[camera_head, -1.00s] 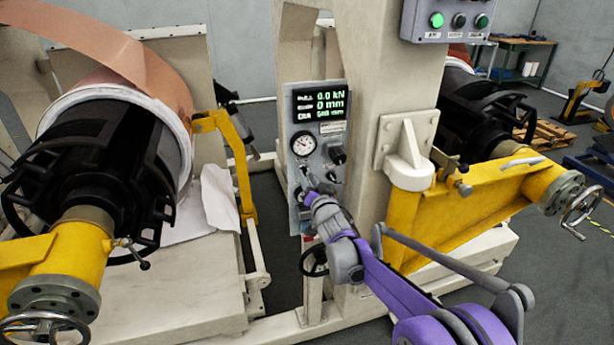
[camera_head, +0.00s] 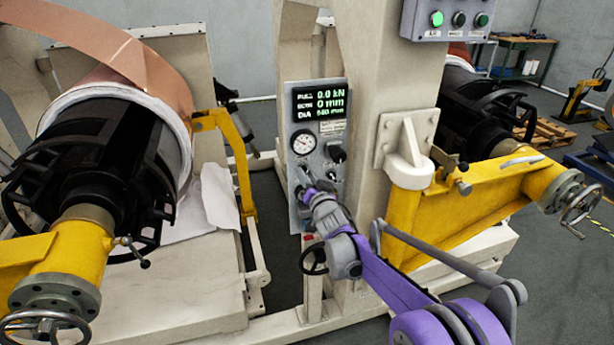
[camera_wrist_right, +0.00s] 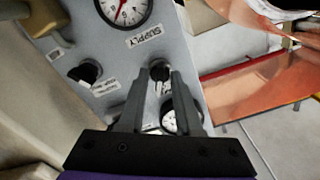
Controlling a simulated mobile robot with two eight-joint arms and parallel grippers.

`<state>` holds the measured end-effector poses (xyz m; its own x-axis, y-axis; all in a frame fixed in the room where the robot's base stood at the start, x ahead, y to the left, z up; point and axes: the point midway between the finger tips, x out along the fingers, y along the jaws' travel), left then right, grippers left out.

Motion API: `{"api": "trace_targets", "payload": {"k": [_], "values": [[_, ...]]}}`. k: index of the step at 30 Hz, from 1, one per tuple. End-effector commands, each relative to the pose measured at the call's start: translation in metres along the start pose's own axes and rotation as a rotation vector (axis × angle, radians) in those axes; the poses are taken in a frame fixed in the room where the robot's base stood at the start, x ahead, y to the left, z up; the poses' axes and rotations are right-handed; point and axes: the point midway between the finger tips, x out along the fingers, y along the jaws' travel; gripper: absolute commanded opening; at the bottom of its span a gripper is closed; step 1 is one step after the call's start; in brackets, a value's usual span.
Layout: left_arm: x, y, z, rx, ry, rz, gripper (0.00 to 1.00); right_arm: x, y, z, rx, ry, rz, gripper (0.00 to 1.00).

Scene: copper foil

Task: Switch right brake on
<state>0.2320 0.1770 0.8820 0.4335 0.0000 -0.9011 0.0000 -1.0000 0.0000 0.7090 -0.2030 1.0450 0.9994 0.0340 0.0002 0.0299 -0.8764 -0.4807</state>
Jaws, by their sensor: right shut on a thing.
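The grey control panel (camera_head: 325,170) stands on the cream machine post. It carries a lit display, a round gauge and dark knobs. My right gripper (camera_head: 304,176) is at its lower left part, below the gauge. In the right wrist view my right gripper (camera_wrist_right: 161,78) is shut on a small black switch knob (camera_wrist_right: 160,71) beside the SUPPLY label. Another black knob (camera_wrist_right: 85,73) is to its left, apart from the fingers. A round white-faced part (camera_wrist_right: 172,121) is partly hidden behind the right finger. I cannot read the label of the held knob. My left gripper is not in view.
A yellow arm (camera_head: 465,205) with a handwheel is right of the post. A large copper foil roll (camera_head: 135,65) on a black mandrel fills the left. A button box (camera_head: 450,20) with green lights hangs above. A small handwheel (camera_head: 314,259) is below the panel.

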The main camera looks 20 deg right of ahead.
Motion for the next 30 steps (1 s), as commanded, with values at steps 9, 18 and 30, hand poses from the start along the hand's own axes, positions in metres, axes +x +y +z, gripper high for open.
{"api": "trace_targets", "payload": {"k": [9, 18, 30], "values": [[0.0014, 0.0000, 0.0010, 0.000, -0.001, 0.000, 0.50, -0.0001, 0.0002, 0.0006, -0.170, -0.001, 0.000, 0.00], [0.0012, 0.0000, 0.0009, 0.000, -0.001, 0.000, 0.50, -0.0002, 0.0002, 0.0004, -0.448, -0.001, 0.000, 0.00], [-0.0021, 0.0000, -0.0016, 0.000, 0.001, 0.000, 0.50, -0.0002, 0.0003, 0.0002, -0.801, -0.001, 0.000, 0.00]]}}
